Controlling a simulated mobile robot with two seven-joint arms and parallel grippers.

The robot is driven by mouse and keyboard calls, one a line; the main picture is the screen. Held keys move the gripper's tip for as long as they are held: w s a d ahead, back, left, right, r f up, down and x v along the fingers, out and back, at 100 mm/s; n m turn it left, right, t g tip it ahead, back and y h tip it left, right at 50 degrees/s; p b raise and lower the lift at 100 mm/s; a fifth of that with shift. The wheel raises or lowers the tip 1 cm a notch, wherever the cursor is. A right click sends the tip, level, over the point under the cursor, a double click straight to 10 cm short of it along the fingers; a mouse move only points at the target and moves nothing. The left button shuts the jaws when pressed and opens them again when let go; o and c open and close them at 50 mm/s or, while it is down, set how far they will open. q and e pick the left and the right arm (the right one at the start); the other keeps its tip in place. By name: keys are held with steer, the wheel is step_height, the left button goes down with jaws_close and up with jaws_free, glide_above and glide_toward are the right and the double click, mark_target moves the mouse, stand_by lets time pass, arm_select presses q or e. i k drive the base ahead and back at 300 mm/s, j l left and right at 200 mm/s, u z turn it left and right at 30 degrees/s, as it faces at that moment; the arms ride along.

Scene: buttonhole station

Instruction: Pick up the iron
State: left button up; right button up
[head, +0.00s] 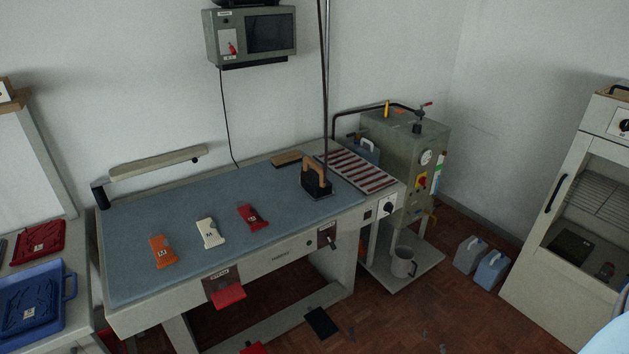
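The iron (317,182) is black with a light wooden handle. It stands upright on the right part of the blue-grey ironing table (180,238), at the left edge of a striped rest. A dark cable or hose runs up from beside it. Nothing is touching its handle. Neither of my grippers shows in the head view. A pale blue rounded shape at the bottom right corner is cut off, and I cannot tell what it is.
An orange (162,251), a white (210,233) and a red folded piece (252,217) lie on the table. The striped rest (358,172) and a green boiler (408,150) stand right. A blue tray (69,287) is at left, a white cabinet (530,258) at right.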

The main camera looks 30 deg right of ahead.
mark_target(311, 181)
steer(key=l+u, duration=0.2)
steer(key=u, duration=0.25)
steer(key=l+u, duration=0.25)
steer(key=u, duration=0.2)
steer(key=l+u, duration=0.25)
steer(key=l, duration=0.3)
steer(key=k+l+u, duration=0.1)
steer(key=l+u, duration=0.15)
steer(key=l, duration=0.25)
steer(key=k+l, duration=0.1)
steer(key=l, duration=0.35)
steer(key=k+l+u, duration=0.1)
steer(key=l, duration=0.35)
steer(key=k+l, duration=0.1)
steer(key=l, duration=0.3)
steer(key=k+l+u, duration=0.1)
steer(key=l, duration=0.35)
steer(key=k+l, duration=0.15)
steer(key=l, duration=0.25)
